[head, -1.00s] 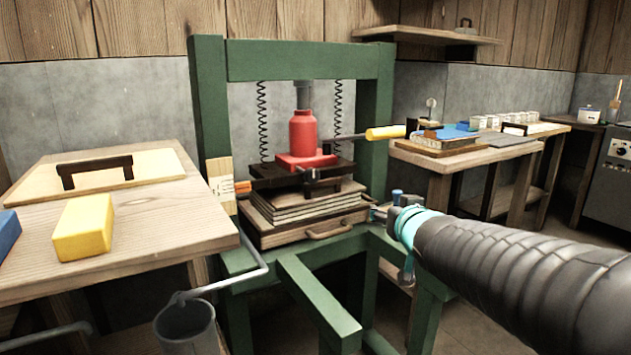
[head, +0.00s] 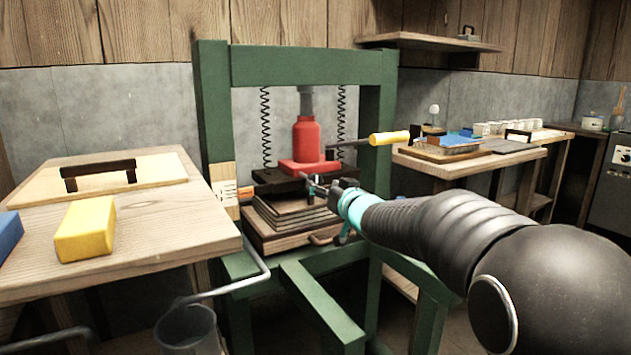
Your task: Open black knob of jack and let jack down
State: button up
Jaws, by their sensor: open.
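A red bottle jack (head: 306,138) stands upright in the green press frame (head: 213,125), its grey ram (head: 306,100) raised toward the top beam. It rests on a dark plate (head: 275,182) above a stack of wooden boards (head: 278,215). A pump handle with a yellow grip (head: 388,138) sticks out to the right. My gripper (head: 312,185) is open in front of the jack's base, at the front edge of the dark plate. The black knob is hard to make out behind the fingers. I cannot tell whether they touch it.
Two springs (head: 266,125) hang beside the jack. A wooden table (head: 190,235) with a yellow block (head: 86,228) is at the left. A bucket (head: 187,330) hangs at the lower left. Another bench (head: 470,165) stands at the right.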

aim_at(317, 182)
jog(key=shift+x, duration=2.8)
jog(key=c, duration=1.2)
